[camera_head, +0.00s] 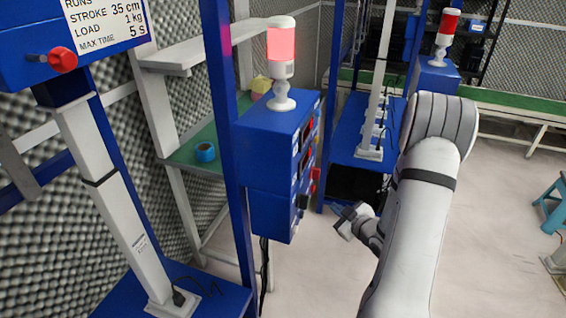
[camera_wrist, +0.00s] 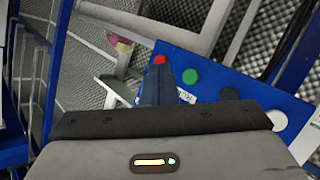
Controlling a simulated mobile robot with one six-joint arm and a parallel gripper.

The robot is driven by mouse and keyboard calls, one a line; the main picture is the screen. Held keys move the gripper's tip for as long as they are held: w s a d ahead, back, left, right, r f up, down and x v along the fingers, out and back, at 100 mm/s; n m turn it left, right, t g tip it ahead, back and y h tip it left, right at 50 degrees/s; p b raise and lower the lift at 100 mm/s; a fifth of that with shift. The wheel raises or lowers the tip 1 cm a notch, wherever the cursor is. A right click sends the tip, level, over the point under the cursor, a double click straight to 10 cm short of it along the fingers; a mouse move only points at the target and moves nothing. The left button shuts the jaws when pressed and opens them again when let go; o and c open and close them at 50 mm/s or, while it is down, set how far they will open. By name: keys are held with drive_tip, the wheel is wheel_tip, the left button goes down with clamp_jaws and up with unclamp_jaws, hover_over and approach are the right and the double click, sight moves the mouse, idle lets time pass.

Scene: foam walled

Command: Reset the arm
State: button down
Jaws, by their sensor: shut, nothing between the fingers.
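My white arm rises from the bottom of the head view and bends at the top right. Just beyond the fingertips in the picture is a red button (camera_wrist: 160,59) on a blue panel (camera_wrist: 235,88). Whether they touch I cannot tell. A green button (camera_wrist: 190,76) and a black button (camera_wrist: 229,94) sit to its right.
A lit red signal lamp (camera_head: 281,45) stands on the control box. A blue post runs along the box's left side. A green shelf (camera_head: 198,145) holds a blue roll (camera_head: 205,152). A blue stool (camera_head: 552,205) stands at far right. The pale floor between is open.

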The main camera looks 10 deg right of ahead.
drive_tip(key=shift+r, duration=0.1)
drive_tip(key=s+a+r+m+g+h+p, duration=0.1)
drive_tip(key=s+a+r+m+g+h, duration=0.15)
drive_tip(key=r, duration=0.45)
drive_tip(key=s+a+r+m+g+h+p, duration=0.1)
drive_tip(key=a+r+g+h+p, duration=0.15)
drive_tip(key=r, duration=0.35)
drive_tip(key=s+a+r+m+g, duration=0.1)
drive_tip(key=s+a+r+g, duration=0.1)
drive_tip(key=s, duration=0.4)
drive_tip(key=s+a+r+m+g+y+p, duration=0.1)
drive_tip(key=s+a+r+m+g, duration=0.1)
drive_tip(key=s+a+r, duration=0.3)
drive_tip(key=s+a+r+m+g, duration=0.1)
drive_tip(key=s+a+r+g, duration=0.1)
drive_tip(key=s+a, duration=0.3)
drive_tip(key=s+r, duration=0.1)
drive_tip(key=s, duration=0.3)
drive_tip(key=shift+s+a+r+g+y+p, duration=0.25)
drive_tip(key=shift+a+g+y+p, duration=0.05)
drive_tip(key=shift+y+p, duration=0.1)
drive_tip(key=shift+m, duration=0.25)
idle(4.0)
